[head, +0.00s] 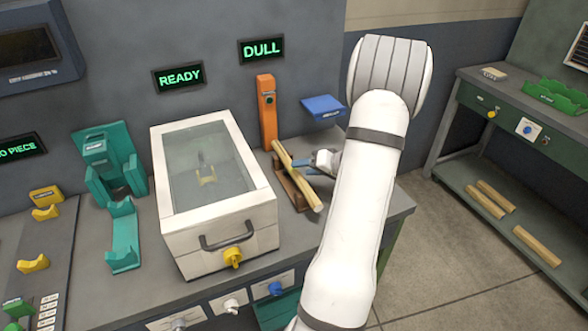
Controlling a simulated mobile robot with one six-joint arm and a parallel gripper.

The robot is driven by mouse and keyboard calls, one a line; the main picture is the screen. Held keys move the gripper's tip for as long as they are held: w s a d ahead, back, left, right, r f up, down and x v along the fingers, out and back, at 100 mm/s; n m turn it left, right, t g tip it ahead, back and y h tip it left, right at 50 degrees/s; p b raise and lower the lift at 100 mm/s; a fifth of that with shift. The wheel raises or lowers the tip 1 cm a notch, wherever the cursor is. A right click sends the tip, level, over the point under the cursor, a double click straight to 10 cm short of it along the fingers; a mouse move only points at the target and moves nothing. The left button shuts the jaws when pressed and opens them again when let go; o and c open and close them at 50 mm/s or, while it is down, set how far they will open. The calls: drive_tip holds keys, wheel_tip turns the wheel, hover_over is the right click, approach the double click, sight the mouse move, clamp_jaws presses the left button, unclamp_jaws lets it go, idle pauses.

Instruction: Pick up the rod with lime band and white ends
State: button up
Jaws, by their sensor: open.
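A pale wooden rod (311,196) lies tilted on a brown cradle (292,186) at the right end of the bench. I make out no lime band or white ends on it; part of it is hidden by my gripper. My gripper (304,164) is open at the rod's middle, reaching in from the right. My white arm hides much of the gripper, and I cannot tell whether the fingers touch the rod. Other plain wooden rods (484,203) lie on the low shelf at the right, one apart from the others (537,245), with no lime band visible.
A white box with a glass lid (163,215) stands left of the cradle. An orange post (267,112) and a blue tray (323,107) are behind it. Teal holders (122,225) stand further left. Signs read READY (179,77) and DULL (261,49). Floor (440,265) shows between the benches.

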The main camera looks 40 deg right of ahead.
sight(294, 172)
drive_tip(key=p+x, duration=0.1)
drive_tip(key=x, duration=0.3)
drive_tip(key=shift+w+d+f, duration=0.1)
drive_tip(key=shift+d+f, duration=0.05)
drive_tip(key=shift+d, duration=0.05)
drive_tip(key=c, duration=1.1)
drive_tip(key=shift+c, duration=0.2)
